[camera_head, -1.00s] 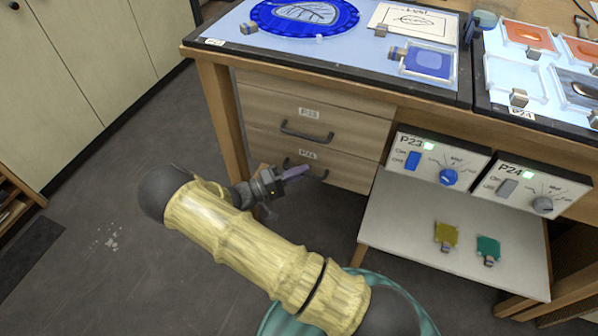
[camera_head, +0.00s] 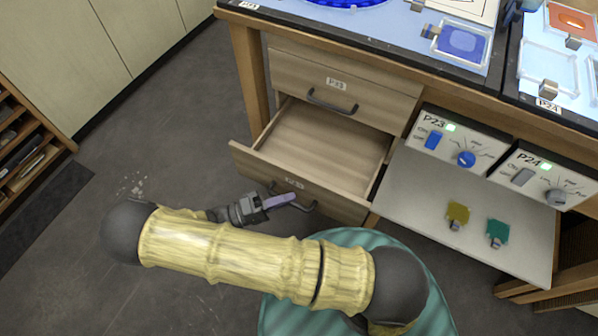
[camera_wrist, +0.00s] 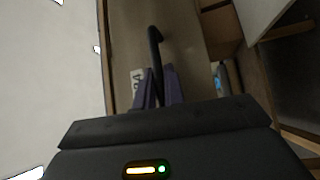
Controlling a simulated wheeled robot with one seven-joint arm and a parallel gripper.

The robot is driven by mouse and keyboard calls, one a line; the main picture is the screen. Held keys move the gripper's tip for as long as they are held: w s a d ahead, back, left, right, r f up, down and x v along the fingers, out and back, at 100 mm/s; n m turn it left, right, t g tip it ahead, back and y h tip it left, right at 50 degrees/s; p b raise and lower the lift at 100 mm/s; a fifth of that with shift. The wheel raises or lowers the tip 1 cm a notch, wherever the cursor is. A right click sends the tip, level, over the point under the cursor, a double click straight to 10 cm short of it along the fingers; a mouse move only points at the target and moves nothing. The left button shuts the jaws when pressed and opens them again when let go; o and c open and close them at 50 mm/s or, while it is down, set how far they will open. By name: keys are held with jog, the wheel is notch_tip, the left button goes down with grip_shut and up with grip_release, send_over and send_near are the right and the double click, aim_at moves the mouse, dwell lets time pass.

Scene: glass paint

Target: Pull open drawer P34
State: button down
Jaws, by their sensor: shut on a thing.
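The lower drawer (camera_head: 338,198) stands partly open in the head view, and the inside that shows is bare wood. Its label is too small to read surely there; in the wrist view a label (camera_wrist: 137,86) shows sideways beside the handle. The drawer's dark bar handle (camera_wrist: 155,45) runs between the purple fingers of my gripper (camera_wrist: 157,88). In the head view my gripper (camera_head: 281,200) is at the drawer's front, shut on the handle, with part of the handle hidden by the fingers.
The upper drawer (camera_head: 345,95) is shut. The worktop edge (camera_head: 400,62) overhangs above it. A shelf (camera_head: 425,200) with yellow and teal pieces stands right of the drawer, under control boxes P23 (camera_head: 455,140) and P24 (camera_head: 550,175).

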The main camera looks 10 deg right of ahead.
jog(key=shift+s+a, duration=1.15)
jog(key=shift+s, duration=0.25)
jog(key=c, duration=1.8)
grip_release()
jog(key=shift+o, duration=0.2)
jog(key=shift+w, duration=0.1)
jog(key=s+a+f+b, duration=0.1)
jog(key=s+a+f, duration=0.1)
jog(key=a, duration=1.5)
jog(key=shift+s+f, duration=0.15)
jog(key=shift+s, duration=0.25)
